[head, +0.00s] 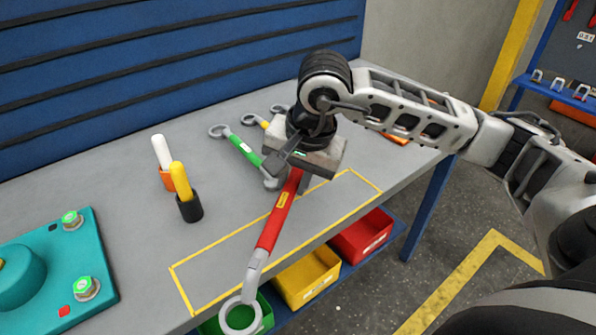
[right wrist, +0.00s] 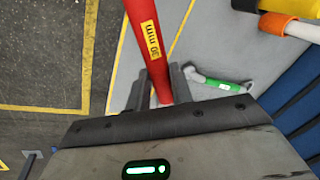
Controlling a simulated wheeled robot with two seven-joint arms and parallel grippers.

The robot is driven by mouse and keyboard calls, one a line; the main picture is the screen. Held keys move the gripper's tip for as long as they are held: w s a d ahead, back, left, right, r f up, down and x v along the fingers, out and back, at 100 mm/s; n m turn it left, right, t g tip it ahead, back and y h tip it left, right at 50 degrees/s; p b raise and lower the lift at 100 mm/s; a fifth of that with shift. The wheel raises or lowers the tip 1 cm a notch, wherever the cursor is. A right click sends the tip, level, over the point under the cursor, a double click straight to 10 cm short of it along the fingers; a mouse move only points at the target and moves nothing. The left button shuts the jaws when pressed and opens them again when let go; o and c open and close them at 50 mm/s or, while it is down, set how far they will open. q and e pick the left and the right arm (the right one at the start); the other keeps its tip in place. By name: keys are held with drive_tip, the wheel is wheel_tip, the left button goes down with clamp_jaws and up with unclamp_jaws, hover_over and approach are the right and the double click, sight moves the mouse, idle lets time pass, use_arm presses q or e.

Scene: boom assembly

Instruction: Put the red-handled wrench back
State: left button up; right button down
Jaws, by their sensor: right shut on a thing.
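The red-handled wrench (head: 276,219) has a grey ring end (head: 240,314) that reaches past the table's front edge, over the green bin. My right gripper (head: 298,183) is shut on its red handle near the far end. A yellow outlined rectangle (head: 222,249) on the grey table lies under the wrench. I cannot tell whether the wrench touches the table. My left gripper is not in view.
A green-handled wrench (head: 243,150) lies just left of the gripper, with a yellow-handled one (head: 262,123) behind. White-and-orange (head: 163,160) and yellow-and-black (head: 184,192) tools stand at left. A teal block (head: 62,270) is at front left. Yellow (head: 307,277) and red (head: 362,236) bins sit below the edge.

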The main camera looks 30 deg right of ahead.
drive_tip(key=m, duration=0.1)
drive_tip(key=d+m, duration=0.1)
drive_tip(key=m, duration=0.1)
drive_tip(key=w+m+h+b, duration=0.1)
drive_tip(key=shift+d, duration=0.3)
drive_tip(key=m, duration=0.1)
drive_tip(key=d+m, duration=0.1)
drive_tip(key=shift+w+r+m+h, duration=0.1)
drive_tip(key=shift+r+m+h, duration=0.1)
drive_tip(key=shift+m+h, duration=0.15)
drive_tip(key=shift+m, duration=0.25)
wheel_tip(320, 180, down, 6)
drive_tip(key=b, duration=0.4)
drive_tip(key=shift+d+f, duration=0.1)
drive_tip(key=shift+f+b, duration=0.5)
drive_tip(key=shift+f, duration=0.25)
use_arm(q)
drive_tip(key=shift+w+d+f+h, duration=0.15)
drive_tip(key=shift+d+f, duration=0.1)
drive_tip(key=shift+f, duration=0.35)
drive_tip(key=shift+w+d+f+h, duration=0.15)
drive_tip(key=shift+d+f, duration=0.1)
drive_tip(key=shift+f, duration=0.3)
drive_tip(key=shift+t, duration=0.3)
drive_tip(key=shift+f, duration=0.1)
